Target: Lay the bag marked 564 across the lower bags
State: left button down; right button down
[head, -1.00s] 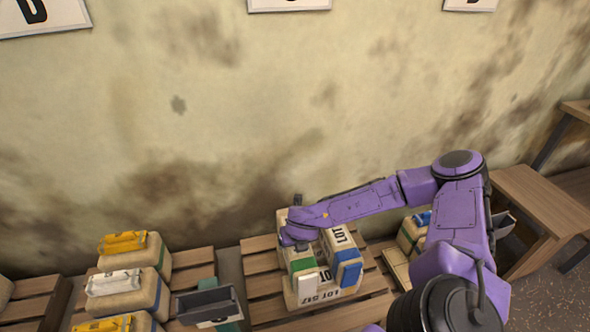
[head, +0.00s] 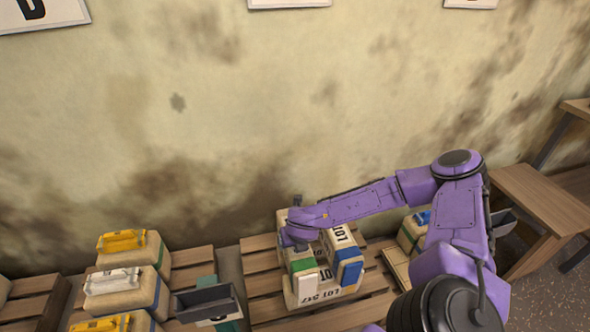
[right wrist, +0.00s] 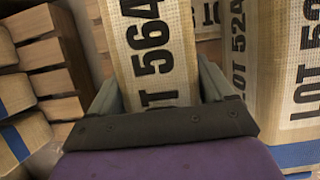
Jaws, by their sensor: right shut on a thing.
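The bag marked 564 (right wrist: 155,50) fills the middle of the right wrist view, between the two fingers of my right gripper (right wrist: 160,95), which is shut on it. In the head view my right gripper (head: 297,238) is over the stack on the middle pallet, at the bag with the green band (head: 301,266), which looks like the same bag. A bag marked LOT 524 (right wrist: 298,70) with a blue band lies alongside it; it shows in the head view (head: 346,262). A lower bag (head: 330,290) with LOT print lies beneath both. Contact underneath cannot be told. My left gripper is out of view.
Bags with yellow and white tops (head: 140,290) are stacked on the left pallet. A dark grey open box (head: 207,302) stands between the pallets. Another bag (head: 410,234) is to the right, partly behind my arm. A wooden table (head: 540,200) stands at the right.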

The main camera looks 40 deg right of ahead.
jog(key=shift+w+r, duration=0.1)
jog(key=shift+r, duration=0.05)
grip_release()
jog(key=p+v, duration=0.3)
jog(key=v, duration=0.7)
jog(key=shift+s+a+r, duration=0.1)
jog(key=shift+s+r, duration=0.15)
jog(key=shift+f, duration=0.1)
